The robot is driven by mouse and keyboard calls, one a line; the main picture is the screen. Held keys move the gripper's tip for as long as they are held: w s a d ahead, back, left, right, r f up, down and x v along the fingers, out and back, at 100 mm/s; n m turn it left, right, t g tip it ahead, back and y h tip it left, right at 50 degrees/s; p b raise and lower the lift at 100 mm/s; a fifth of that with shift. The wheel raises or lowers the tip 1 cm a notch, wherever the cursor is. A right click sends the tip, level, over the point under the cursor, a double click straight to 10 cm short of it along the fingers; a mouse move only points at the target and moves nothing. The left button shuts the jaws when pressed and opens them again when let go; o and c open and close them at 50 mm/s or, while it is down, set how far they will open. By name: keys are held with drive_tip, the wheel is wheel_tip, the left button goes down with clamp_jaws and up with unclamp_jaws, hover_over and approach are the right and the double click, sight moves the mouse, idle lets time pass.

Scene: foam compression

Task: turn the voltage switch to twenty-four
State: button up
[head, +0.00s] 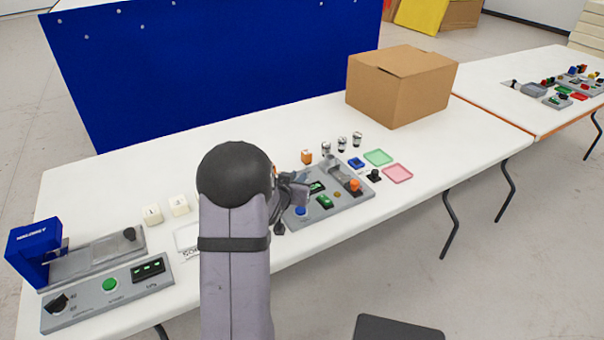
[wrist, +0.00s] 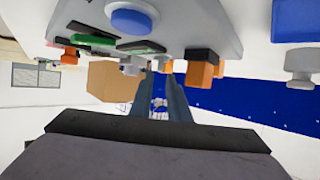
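The middle grey control panel (head: 345,204) carries a blue button (head: 301,211), small green displays (head: 317,187) and an orange knob (head: 354,186). I cannot read any voltage marking, so which control is the voltage switch is unclear. My gripper (head: 292,190) is at the panel's left part, largely hidden behind my arm. In the wrist view its two fingers (wrist: 160,98) stand apart with nothing visible between them. The panel also shows upside down there, with the blue button (wrist: 132,19) near the top and the orange knob (wrist: 70,57) at left.
At left stand a second grey panel (head: 84,305) with a black knob (head: 60,303) and a blue machine (head: 36,247). White cubes (head: 179,205) lie near my arm. A cardboard box (head: 400,88), a green tray (head: 379,157) and a pink tray (head: 397,173) are at right.

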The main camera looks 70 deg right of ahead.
drive_tip(key=shift+x, duration=2.85)
drive_tip(key=shift+f, duration=0.1)
clamp_jaws()
